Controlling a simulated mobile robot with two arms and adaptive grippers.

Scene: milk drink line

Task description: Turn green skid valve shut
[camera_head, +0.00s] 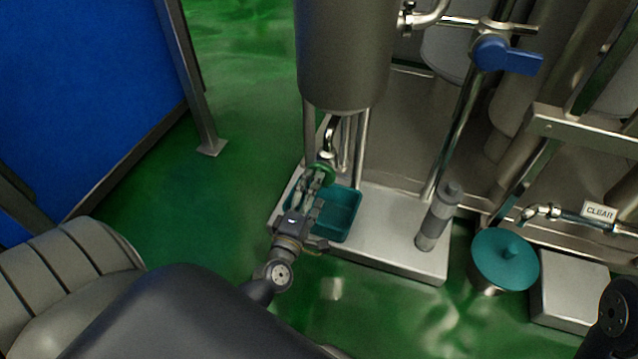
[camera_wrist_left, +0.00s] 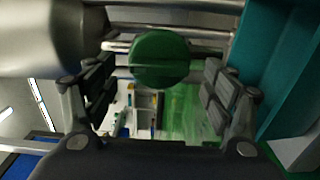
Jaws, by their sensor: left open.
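The green valve handle (camera_head: 324,168) sits under the steel tank (camera_head: 345,50), at the skid's left end. In the left wrist view the handle (camera_wrist_left: 160,58) is a round green knob with a raised bar across it. My left gripper (camera_head: 312,190) reaches in from below with its fingers pointing at the handle. In the wrist view the fingers of the gripper (camera_wrist_left: 160,92) are spread, one on each side of the handle's line, and hold nothing. I cannot tell if the fingertips reach past the handle. My right gripper is not in view.
A teal tray (camera_head: 347,222) stands on the steel skid base (camera_head: 385,245) right beside my left gripper. A blue-handled valve (camera_head: 508,57), a grey cylinder (camera_head: 438,222) and a teal-lidded pot (camera_head: 504,262) are further right. Green floor (camera_head: 180,205) is clear to the left.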

